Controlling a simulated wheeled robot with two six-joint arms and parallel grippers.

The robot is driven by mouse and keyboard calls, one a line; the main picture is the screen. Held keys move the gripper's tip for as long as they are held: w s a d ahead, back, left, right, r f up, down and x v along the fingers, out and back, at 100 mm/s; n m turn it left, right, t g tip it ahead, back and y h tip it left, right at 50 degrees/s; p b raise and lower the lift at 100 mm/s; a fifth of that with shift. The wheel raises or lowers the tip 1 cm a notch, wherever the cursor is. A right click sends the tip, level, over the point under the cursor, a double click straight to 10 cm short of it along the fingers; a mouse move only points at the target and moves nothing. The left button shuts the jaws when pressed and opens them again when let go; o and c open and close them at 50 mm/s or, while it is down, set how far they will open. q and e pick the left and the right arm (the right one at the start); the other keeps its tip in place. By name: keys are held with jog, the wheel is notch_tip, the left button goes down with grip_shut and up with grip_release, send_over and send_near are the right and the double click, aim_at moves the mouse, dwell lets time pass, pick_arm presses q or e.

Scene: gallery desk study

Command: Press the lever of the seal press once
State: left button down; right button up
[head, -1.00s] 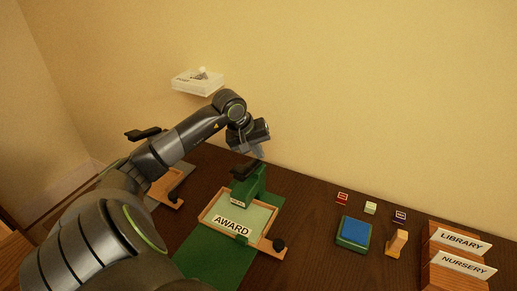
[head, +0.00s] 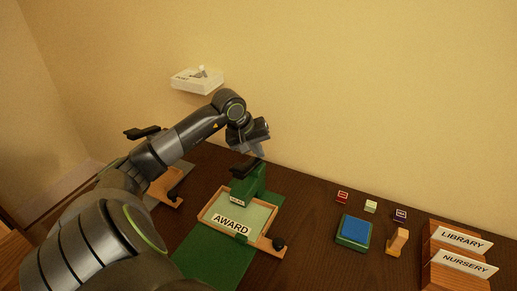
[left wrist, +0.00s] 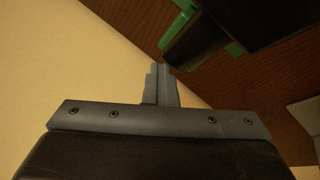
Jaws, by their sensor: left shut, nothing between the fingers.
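The green seal press (head: 249,185) stands on the desk at the back of a wooden tray holding a pale sheet. Its black lever (head: 245,169) is on top. My left gripper (head: 258,154) is shut and empty, pointing down just above and behind the lever. In the left wrist view the shut fingers (left wrist: 162,82) show close to the black lever (left wrist: 186,45), with green press parts (left wrist: 187,8) beyond. I cannot tell whether the fingers touch the lever. My right gripper is not in view.
The AWARD tray (head: 264,243) lies on a green mat (head: 190,254). To the right are a blue pad (head: 354,230), a wooden stamp (head: 397,241), small coloured blocks (head: 371,207) and LIBRARY and NURSERY holders (head: 434,237). A second press (head: 145,133) stands behind my left arm.

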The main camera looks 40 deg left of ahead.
pick_arm(q)
jog(key=shift+s+d+f+g, duration=0.15)
jog(key=shift+s+f, duration=0.2)
jog(key=shift+f, duration=0.2)
jog(key=shift+s+d+f+g, duration=0.15)
jog(key=shift+s+f, duration=0.15)
jog(key=shift+f, duration=0.2)
jog(key=shift+w+a+r, duration=0.25)
jog(key=shift+w+r, duration=0.15)
jog(key=shift+r, duration=0.4)
jog(key=shift+w+a+r, duration=0.1)
jog(key=shift+w+r, duration=0.05)
jog(key=shift+r, duration=0.15)
jog(key=r, duration=0.1)
jog(key=w+r, duration=0.1)
jog(key=r, duration=0.2)
jog(key=shift+w+a+r, duration=0.2)
jog(key=shift+a+r, duration=0.1)
jog(key=shift+a, duration=0.05)
